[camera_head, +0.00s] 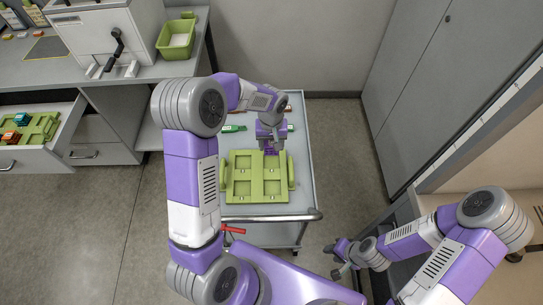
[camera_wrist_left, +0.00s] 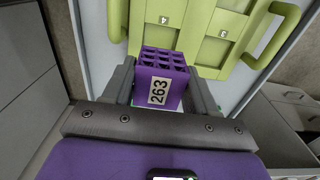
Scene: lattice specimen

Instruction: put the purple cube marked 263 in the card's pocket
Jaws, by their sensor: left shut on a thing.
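The purple lattice cube (camera_wrist_left: 162,78) shows a white label reading 263 in the left wrist view. My left gripper (camera_head: 270,143) is shut on it, one finger on each side. In the head view the cube (camera_head: 270,151) is small and partly hidden by the gripper, over the far edge of a green tray. The green tray (camera_head: 233,196) lies on the trolley and has several square pockets and side handles. In the left wrist view, labels 3 and 4 show on the tray (camera_wrist_left: 198,48). My right gripper (camera_head: 337,260) is open and empty, away from the trolley. I see no readable card.
The grey trolley (camera_head: 304,160) carries a small green item (camera_head: 233,128) behind the tray. An open drawer (camera_head: 30,158) at left holds another green tray with orange and teal cubes. A green bin (camera_head: 176,40) stands on the counter. A tall cabinet (camera_head: 430,80) is at right.

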